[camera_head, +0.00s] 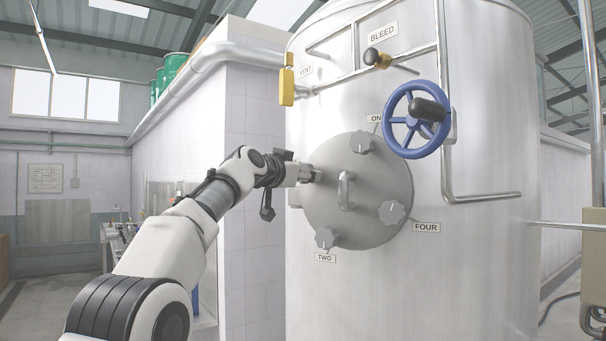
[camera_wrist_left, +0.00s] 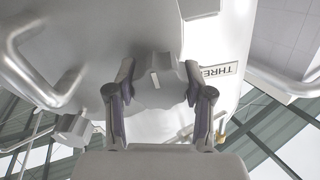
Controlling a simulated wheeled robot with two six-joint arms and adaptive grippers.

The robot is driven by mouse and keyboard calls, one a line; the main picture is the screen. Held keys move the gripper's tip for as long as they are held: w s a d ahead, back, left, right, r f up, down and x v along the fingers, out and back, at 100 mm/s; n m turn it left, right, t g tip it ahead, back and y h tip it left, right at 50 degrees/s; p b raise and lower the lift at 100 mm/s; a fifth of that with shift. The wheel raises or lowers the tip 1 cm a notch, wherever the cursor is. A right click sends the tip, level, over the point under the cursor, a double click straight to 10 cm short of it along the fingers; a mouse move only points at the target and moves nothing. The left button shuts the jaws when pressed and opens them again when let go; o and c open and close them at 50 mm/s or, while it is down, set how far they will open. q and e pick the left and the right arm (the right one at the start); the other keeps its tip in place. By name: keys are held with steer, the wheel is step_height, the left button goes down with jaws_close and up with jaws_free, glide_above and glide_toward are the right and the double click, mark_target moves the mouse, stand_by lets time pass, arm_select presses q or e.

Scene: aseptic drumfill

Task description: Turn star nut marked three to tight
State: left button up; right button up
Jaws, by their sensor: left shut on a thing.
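The star nut marked three is a grey lobed knob (camera_wrist_left: 155,88) with a pale line on its face. It sits at the rim of the round grey hatch cover (camera_head: 372,188). My left gripper (camera_head: 309,174) is at the cover's left edge and is shut on this nut, one finger on each side in the left wrist view (camera_wrist_left: 160,82). The THREE label (camera_wrist_left: 218,71) is beside it, partly behind the right finger. In the head view the gripper hides most of the nut and its label. How tight the nut is cannot be told. My right gripper is out of view.
Star nuts one (camera_head: 362,142), two (camera_head: 324,238) and four (camera_head: 391,212) stand around the cover. A bar handle (camera_head: 345,190) projects from its middle. A blue handwheel (camera_head: 415,119), a yellow vent valve (camera_head: 287,82) and pipes (camera_head: 482,197) stand out from the tank above and right.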

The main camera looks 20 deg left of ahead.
arm_select(q)
steer(key=o, duration=1.2)
steer(key=shift+c, duration=0.2)
steer(key=shift+s, duration=0.1)
steer(key=shift+s+a+r, duration=0.15)
steer(key=shift+s, duration=0.35)
steer(key=v, duration=1)
steer(key=shift+s, duration=0.4)
steer(key=shift+w+f, duration=0.15)
steer(key=shift+f, duration=0.05)
